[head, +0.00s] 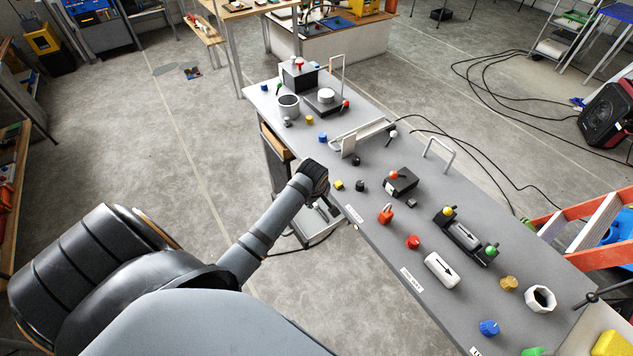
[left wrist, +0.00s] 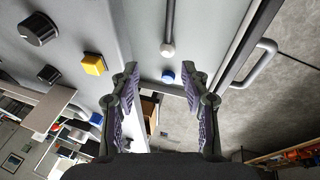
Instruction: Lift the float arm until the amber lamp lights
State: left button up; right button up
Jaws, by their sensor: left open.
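My left gripper (head: 325,207) is at the near edge of the grey bench, its fingers partly hidden by the wrist. In the left wrist view its two fingers (left wrist: 162,85) stand apart with nothing held between them. A grey rod with a pale ball end (left wrist: 168,48) lies ahead of the gap, apart from the fingers; it may be the float arm, but I cannot be sure. A blue round piece (left wrist: 168,77) shows between the fingertips. A yellow square piece (left wrist: 94,64) is left of the fingers. I cannot tell which piece is the amber lamp, nor whether one is lit.
A grey handle (left wrist: 255,65) is right of the fingers.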

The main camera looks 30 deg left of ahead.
pick_arm(q)
jog(key=v, duration=0.9)
jog(key=shift+s, duration=0.1)
